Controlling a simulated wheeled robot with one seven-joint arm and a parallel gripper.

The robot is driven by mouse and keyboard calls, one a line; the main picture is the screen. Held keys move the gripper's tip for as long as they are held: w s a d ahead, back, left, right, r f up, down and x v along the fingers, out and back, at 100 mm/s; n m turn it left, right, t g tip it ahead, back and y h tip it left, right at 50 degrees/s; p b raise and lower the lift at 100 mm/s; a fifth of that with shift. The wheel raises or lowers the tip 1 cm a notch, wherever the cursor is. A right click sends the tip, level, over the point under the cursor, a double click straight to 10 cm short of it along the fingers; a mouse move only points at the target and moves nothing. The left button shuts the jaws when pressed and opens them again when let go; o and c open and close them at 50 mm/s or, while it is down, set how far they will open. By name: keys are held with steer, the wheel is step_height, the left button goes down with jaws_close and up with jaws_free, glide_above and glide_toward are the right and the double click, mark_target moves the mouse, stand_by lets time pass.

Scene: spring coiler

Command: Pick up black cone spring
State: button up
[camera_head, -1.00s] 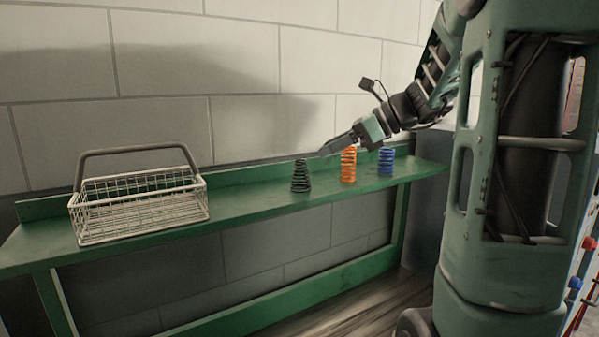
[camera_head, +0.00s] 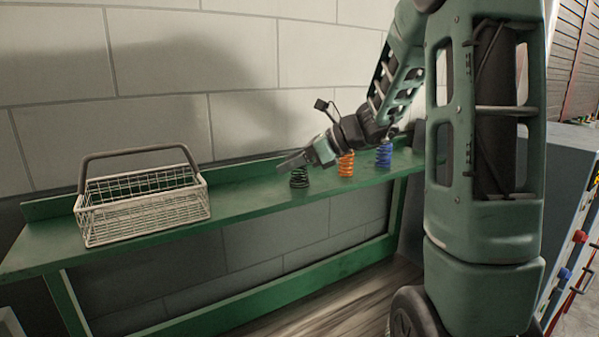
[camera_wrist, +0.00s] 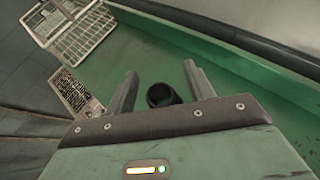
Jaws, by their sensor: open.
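The black cone spring (camera_head: 299,179) stands upright on the green shelf in the head view, narrow end up. My gripper (camera_head: 290,162) is just above and beside its top, with its fingers covering part of it. In the wrist view the spring (camera_wrist: 161,95) shows as a dark ring between the two finger tips. My gripper (camera_wrist: 158,78) is open, with one finger on each side of the ring and a gap to both. I cannot tell whether the fingers are down around the spring or still above it.
An orange spring (camera_head: 346,165) and a blue spring (camera_head: 384,155) stand to the right, the orange one partly behind my gripper. A white wire basket (camera_head: 145,215) with a dark handle stands at the left. The green shelf (camera_head: 245,205) is bare between basket and black spring.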

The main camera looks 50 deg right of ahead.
steer(key=c, duration=1)
steer(key=shift+c, duration=0.2)
steer(key=shift+r, duration=0.1)
